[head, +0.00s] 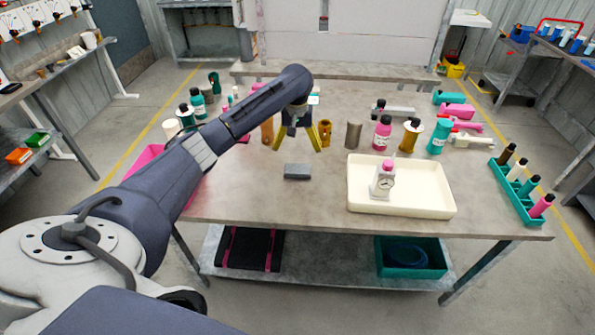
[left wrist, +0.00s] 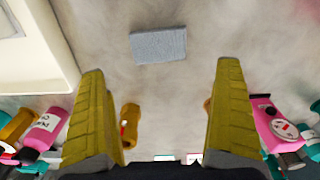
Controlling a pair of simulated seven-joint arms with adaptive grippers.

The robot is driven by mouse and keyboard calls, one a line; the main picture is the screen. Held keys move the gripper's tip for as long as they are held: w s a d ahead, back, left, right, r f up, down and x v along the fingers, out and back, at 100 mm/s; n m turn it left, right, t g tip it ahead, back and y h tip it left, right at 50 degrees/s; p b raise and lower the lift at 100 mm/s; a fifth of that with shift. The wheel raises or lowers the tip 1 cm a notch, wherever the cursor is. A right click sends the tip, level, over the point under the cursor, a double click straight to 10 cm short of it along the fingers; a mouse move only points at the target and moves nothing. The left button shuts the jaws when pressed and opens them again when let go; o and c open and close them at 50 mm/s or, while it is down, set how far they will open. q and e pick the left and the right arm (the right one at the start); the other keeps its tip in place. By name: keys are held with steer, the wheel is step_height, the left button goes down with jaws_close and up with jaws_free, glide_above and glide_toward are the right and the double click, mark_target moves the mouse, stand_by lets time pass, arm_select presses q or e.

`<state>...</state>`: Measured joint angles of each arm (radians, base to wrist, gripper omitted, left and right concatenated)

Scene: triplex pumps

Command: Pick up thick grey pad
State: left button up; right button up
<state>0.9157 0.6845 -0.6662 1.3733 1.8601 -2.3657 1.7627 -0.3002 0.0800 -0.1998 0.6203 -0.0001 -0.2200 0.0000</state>
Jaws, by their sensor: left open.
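The thick grey pad (head: 297,171) lies flat on the table near its front edge, left of the cream tray. It also shows in the left wrist view (left wrist: 158,45), at the top centre, ahead of the fingers and apart from them. My left gripper (head: 298,145) is open and empty above the table, a little behind the pad in the head view. My right gripper does not show.
A cream tray (head: 433,203) holding a white bottle with a pink cap (head: 384,180) stands to the right. Pink, teal and yellow bottles and a grey cylinder (head: 353,136) stand behind. A green rack (head: 510,193) sits at the right edge. The table around the pad is clear.

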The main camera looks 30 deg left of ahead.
mark_target(297, 168)
arm_select(q)
steer(key=shift+f, duration=5.45)
steer(key=shift+c, duration=0.6)
steer(key=c, duration=0.6)
